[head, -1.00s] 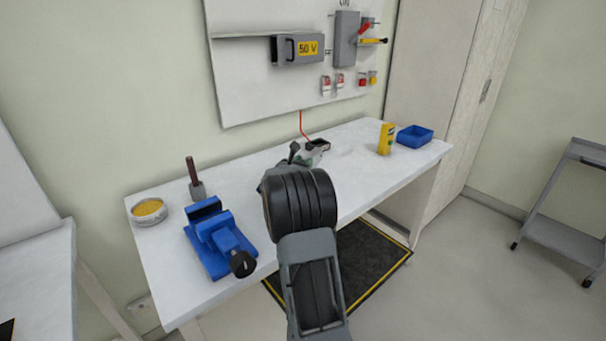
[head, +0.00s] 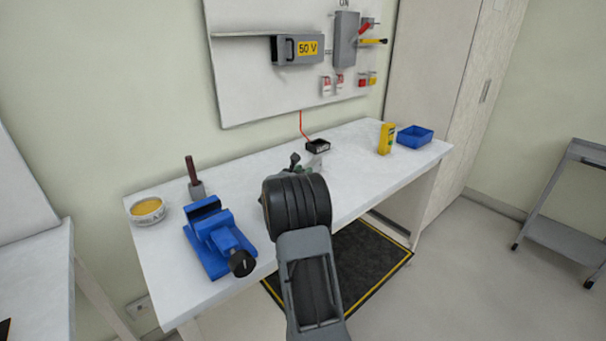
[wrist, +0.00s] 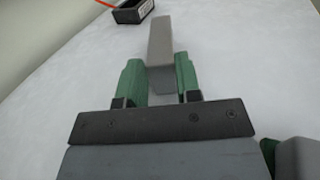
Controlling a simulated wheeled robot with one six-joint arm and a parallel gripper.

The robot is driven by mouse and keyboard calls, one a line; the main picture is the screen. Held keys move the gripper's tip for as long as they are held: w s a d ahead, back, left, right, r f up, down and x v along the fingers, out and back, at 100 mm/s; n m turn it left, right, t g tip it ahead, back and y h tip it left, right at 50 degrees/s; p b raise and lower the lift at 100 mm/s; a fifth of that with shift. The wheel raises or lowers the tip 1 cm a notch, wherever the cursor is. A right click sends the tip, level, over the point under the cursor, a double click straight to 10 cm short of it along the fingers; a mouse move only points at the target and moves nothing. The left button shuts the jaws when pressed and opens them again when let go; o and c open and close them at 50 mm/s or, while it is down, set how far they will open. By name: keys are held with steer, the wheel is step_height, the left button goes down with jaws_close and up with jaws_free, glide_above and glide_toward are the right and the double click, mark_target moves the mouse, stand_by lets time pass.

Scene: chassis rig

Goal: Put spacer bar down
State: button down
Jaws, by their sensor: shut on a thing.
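The spacer bar (wrist: 160,50) is a grey rectangular block in the wrist view, pointing away from me toward the table's back. My gripper (wrist: 160,85) has green fingers closed on the sides of the bar's near end. In the head view my gripper (head: 308,170) is mostly hidden behind my dark wrist, over the middle of the white workbench (head: 365,175). Whether the bar touches the bench top is hard to tell.
A small black box (head: 318,146) with a red cable sits just behind my gripper. A blue vise (head: 215,240), a round tin (head: 147,211) and an upright tool (head: 195,180) stand at left. A yellow container (head: 386,139) and blue bin (head: 414,136) stand at right.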

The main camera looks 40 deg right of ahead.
steer(key=shift+s+f+b, duration=0.1)
steer(key=shift+f+b, duration=0.3)
steer(key=shift+f, duration=0.2)
steer(key=c, duration=0.8)
jaws_free()
steer(key=shift+a+f, duration=0.1)
steer(key=shift+f, duration=0.1)
steer(key=shift+r+p, duration=0.4)
steer(key=shift+p, duration=0.05)
steer(key=v, duration=0.5)
steer(key=r+v, duration=0.1)
steer(key=v, duration=0.1)
steer(key=shift+a, duration=0.2)
steer(key=shift+r+p, duration=0.15)
steer(key=shift+p, duration=0.15)
